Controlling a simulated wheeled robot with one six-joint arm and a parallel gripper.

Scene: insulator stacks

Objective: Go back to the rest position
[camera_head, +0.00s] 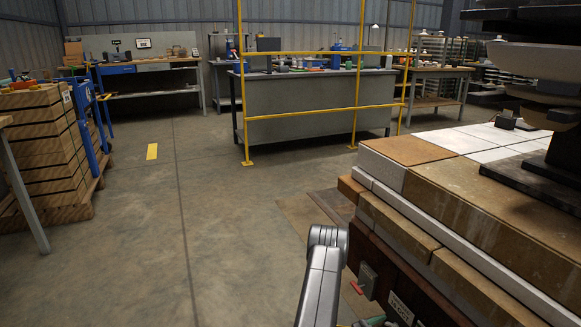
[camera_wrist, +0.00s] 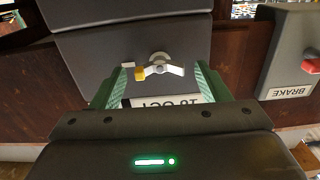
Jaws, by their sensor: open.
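My gripper (camera_wrist: 161,82) shows in the wrist view, its two green-padded fingers open and spread. Between them in the picture is a small silver rotary handle (camera_wrist: 168,69) with a yellow tip, on a dark grey box (camera_wrist: 100,50). I see nothing held; whether a finger touches the handle I cannot tell. A white label (camera_wrist: 185,101) below the handle is partly hidden by my gripper.
A grey box with a red lever (camera_wrist: 312,66) and an upside-down BRAKE label is at the right in the wrist view. In the head view, the tiled bench top (camera_head: 405,150) carries dark insulator stacks (camera_head: 535,60). A yellow rail (camera_head: 300,112) stands behind.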

